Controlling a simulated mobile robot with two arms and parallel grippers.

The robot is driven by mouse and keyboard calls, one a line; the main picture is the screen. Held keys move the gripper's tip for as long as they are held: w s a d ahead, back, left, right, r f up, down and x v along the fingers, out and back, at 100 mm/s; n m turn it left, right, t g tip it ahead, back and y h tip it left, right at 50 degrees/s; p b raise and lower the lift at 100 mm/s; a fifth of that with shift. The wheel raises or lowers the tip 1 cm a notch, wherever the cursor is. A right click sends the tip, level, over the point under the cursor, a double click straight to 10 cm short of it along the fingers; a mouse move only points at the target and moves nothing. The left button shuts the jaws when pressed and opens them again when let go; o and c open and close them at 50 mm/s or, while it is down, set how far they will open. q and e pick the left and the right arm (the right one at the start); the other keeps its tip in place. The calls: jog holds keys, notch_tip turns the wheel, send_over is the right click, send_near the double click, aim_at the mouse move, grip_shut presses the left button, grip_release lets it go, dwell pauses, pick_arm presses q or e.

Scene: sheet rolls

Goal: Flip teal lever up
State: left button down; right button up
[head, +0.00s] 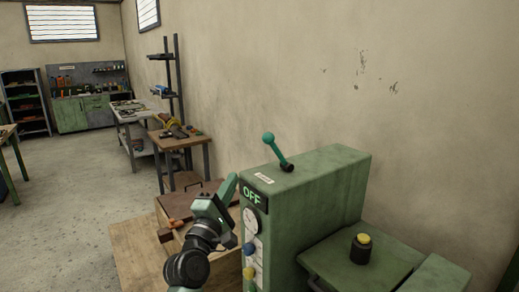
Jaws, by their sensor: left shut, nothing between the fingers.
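The teal lever (275,149) stands on top of a green machine cabinet (325,195). Its round knob is at the upper end, and it leans to the left in the head view. My left gripper (229,187) is shut and empty, left of the cabinet's front corner. It is lower than the lever knob and apart from it. My right gripper does not show.
A gauge (251,221) and coloured knobs are on the cabinet front. A yellow button (363,243) is on the lower green part at right. A wooden workbench (178,140) stands behind, along the wall. Open floor (70,215) lies at left.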

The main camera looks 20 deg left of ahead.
pick_arm(q)
jog(key=shift+w, duration=0.1)
jog(key=d+p+x, duration=0.1)
jog(key=p+x, duration=0.1)
jog(key=x, duration=0.4)
jog(key=d+p+x, duration=0.2)
jog(key=p+x, duration=0.1)
jog(key=x, duration=0.3)
jog(key=shift+w+r, duration=0.2)
jog(key=shift+r, duration=0.2)
jog(key=shift+a, duration=0.1)
jog(key=shift+a, duration=0.15)
